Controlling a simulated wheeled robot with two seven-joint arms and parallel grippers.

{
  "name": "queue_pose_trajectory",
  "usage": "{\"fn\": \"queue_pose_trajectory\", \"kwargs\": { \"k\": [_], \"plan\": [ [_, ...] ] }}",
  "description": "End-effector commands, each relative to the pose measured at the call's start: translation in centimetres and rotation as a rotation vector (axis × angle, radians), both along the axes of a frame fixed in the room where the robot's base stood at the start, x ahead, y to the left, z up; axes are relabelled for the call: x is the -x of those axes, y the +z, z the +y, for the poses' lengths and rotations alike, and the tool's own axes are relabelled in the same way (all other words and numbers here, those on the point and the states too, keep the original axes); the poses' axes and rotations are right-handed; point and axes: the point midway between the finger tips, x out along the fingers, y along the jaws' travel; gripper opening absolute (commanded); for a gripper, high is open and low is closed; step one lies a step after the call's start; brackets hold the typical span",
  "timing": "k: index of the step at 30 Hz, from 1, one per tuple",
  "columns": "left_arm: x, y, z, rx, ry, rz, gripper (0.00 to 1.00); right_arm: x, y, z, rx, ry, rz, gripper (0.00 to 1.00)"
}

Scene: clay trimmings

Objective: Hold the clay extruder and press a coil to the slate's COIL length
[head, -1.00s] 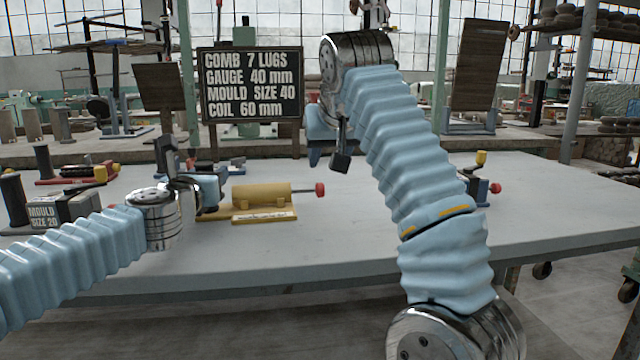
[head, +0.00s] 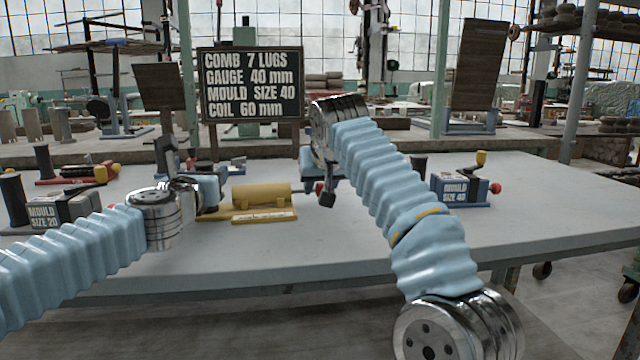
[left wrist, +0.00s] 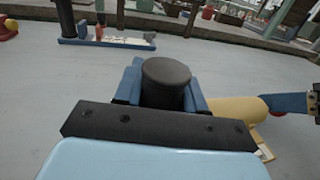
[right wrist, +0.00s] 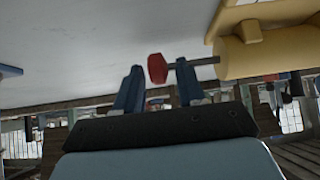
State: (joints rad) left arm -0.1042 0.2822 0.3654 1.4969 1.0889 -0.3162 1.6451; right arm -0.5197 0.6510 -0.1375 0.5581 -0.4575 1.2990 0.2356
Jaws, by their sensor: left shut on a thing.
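The yellow clay extruder (head: 262,195) lies on the table, its rod ending in a red knob (right wrist: 157,68) on the right. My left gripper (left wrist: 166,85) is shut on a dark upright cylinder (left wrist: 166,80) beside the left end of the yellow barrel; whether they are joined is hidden. My right gripper (head: 322,190) is at the knob. In the right wrist view its fingers are open, one on each side of the knob, with a visible gap. The slate (head: 250,85) reads COIL 60 mm, with comb, gauge and mould lines above.
A MOULD SIZE 20 block (head: 62,210) stands at the left, and a blue-based MOULD SIZE 40 block (head: 460,188) at the right. A red-based tool (head: 75,175) is at the back left. The table's front and right are clear.

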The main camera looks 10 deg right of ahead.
Motion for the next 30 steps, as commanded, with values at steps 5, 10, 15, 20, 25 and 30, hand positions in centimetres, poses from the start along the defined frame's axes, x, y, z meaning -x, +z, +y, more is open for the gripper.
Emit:
{"fn": "queue_pose_trajectory", "kwargs": {
  "k": [5,10,15,20,25,30],
  "plan": [
    [-0.1,-0.4,0.1,-0.001,0.003,0.006,0.00,0.0,0.0,0.0,0.000,0.000,0.000,0.10],
    [-0.1,-0.4,0.1,-0.001,0.003,0.006,0.00,0.0,0.0,0.0,0.000,0.000,0.000,0.00],
    [-0.1,-0.4,0.1,-0.001,0.003,0.006,0.00,0.0,0.0,0.0,0.000,0.000,0.000,0.00],
    [-0.1,-0.4,0.1,-0.001,0.003,0.006,0.00,0.0,0.0,1.6,0.001,0.004,-0.002,0.00],
    [-0.1,-0.4,0.1,-0.001,0.002,0.006,0.00,0.1,0.1,2.9,0.000,0.001,-0.002,0.00],
    [-0.1,-0.4,0.0,-0.001,0.001,0.007,0.00,0.1,0.1,2.9,0.000,0.001,-0.002,0.00]
  ]
}}
